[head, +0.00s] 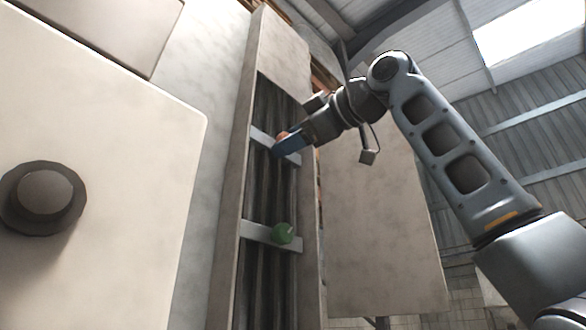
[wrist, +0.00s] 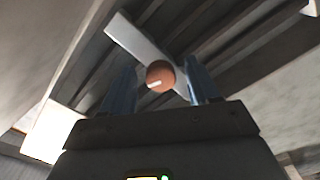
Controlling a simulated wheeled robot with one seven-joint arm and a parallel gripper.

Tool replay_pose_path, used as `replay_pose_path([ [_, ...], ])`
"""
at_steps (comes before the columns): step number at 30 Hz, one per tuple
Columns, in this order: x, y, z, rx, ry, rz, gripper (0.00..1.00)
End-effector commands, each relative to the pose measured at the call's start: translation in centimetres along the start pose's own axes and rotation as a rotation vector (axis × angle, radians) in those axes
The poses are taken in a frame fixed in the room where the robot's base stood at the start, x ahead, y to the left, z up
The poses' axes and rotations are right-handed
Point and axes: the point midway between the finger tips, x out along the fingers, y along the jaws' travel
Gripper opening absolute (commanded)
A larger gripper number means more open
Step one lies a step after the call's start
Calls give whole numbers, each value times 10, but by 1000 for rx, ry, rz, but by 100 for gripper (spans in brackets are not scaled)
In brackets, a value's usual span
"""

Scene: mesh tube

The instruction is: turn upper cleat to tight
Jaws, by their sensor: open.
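The upper cleat (head: 261,136) is a pale flat bar lying slanted across a dark ribbed channel, with an orange-brown round knob (wrist: 160,74) on it. In the wrist view the bar (wrist: 137,43) runs from upper left down towards the right finger. My gripper (head: 284,146) is at the upper cleat and hides part of the bar and knob in the head view. In the wrist view my gripper (wrist: 161,82) is open, with one blue finger on each side of the knob. I cannot tell whether either finger touches it.
A pale frame (head: 232,180) borders the channel. A large pale panel with a dark round knob (head: 45,195) stands at left. Another pale panel (head: 375,220) is behind my arm.

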Motion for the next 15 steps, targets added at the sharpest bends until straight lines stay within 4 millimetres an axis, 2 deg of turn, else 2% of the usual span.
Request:
replay_pose_path([
  [7, 1, 0, 0, 0, 0, 1, 60],
  [15, 1, 0, 0, 0, 0, 1, 36],
])
